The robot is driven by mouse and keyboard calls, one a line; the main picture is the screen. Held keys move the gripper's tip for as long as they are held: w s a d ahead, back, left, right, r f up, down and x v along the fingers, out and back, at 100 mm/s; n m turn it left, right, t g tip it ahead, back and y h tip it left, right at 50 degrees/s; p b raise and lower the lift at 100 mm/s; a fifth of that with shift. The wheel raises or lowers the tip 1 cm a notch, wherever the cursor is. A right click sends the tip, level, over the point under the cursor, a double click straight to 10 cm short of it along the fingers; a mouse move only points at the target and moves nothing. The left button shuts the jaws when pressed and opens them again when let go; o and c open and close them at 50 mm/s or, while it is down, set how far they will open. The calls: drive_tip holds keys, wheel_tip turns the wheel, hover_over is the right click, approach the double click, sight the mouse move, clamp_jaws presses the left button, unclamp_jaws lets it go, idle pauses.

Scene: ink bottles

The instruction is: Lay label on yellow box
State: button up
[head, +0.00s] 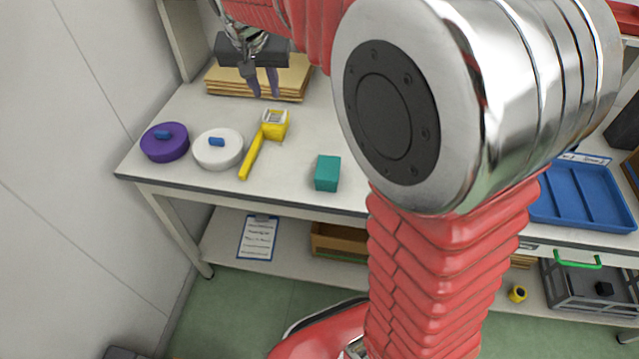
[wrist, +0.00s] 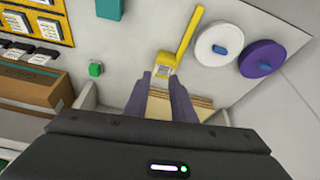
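A small yellow box-like block (head: 277,130) stands on the white table, with a pale patch (head: 274,116) on top; I cannot tell whether this patch is a label. A yellow bar (head: 252,158) runs from the block towards the table's front edge. In the wrist view the yellow block (wrist: 162,61) lies just beyond my fingertips, the bar (wrist: 188,30) leading away. My gripper (head: 264,93) points down over a stack of tan sheets (head: 225,82) behind the block.
A purple round container (head: 165,146) and a white one (head: 217,154), each with a blue knob, stand left of the bar. A teal box (head: 327,173) is to the right near the front edge. A blue tray (head: 580,195) lies further right. My arm hides the table's middle.

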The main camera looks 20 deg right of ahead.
drive_tip(key=s+f+n+t+y, duration=0.1)
drive_tip(key=s+n, duration=0.4)
drive_tip(key=s, duration=2.3)
drive_tip(key=shift+s+d+f+t+y, duration=0.35)
drive_tip(key=shift+f+y, duration=0.15)
drive_tip(key=shift+f, duration=0.25)
